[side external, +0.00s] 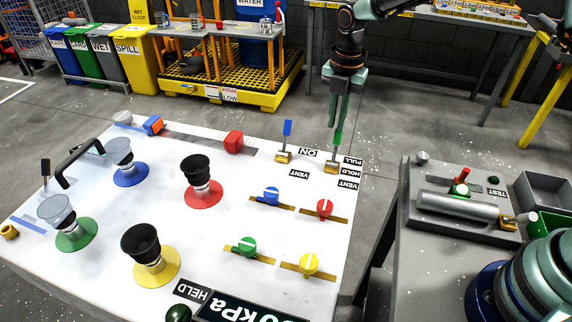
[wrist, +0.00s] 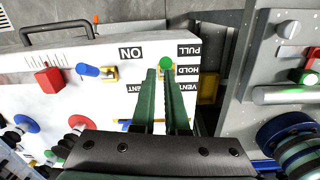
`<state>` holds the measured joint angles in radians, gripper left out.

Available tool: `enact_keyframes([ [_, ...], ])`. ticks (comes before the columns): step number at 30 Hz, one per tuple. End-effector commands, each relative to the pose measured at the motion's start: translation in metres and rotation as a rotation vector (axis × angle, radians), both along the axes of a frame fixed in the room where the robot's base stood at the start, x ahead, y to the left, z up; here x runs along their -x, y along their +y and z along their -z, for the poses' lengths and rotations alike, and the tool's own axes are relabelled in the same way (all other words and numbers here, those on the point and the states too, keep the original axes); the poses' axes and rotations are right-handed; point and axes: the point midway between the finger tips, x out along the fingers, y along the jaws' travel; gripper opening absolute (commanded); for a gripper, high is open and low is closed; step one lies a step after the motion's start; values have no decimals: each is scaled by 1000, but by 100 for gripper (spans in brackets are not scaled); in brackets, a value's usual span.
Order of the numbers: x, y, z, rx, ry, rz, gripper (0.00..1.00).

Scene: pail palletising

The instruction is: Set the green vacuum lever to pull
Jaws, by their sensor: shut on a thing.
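The green vacuum lever (side external: 338,138) stands nearly upright on its brass base (side external: 331,167) at the white table's far right corner. Its green knob (wrist: 165,63) shows between my fingertips in the wrist view, level with the gap between the PULL label (wrist: 188,50) and the HOLD label (wrist: 188,71). The VENT label (wrist: 187,89) lies on the other side of HOLD. My gripper (side external: 336,122) comes down from above and is shut on the lever; the fingers hide part of its shaft in the wrist view.
A blue lever (side external: 287,128) stands close to the left, between ON and VENT labels. Suction cups on coloured discs and several coloured knobs (side external: 325,208) occupy the white table (side external: 230,275). A grey bench (side external: 420,265) with a cylinder stands right, across a gap.

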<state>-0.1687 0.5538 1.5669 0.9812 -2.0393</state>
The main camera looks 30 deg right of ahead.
Motion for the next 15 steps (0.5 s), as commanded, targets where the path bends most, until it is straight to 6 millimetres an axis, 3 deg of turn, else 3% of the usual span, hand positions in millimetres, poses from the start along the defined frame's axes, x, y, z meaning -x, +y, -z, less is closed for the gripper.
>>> enact_keyframes([
  [1,-10,-20,12,-4,-27,34,0],
  [15,-4,-10,4,-4,-22,26,0],
])
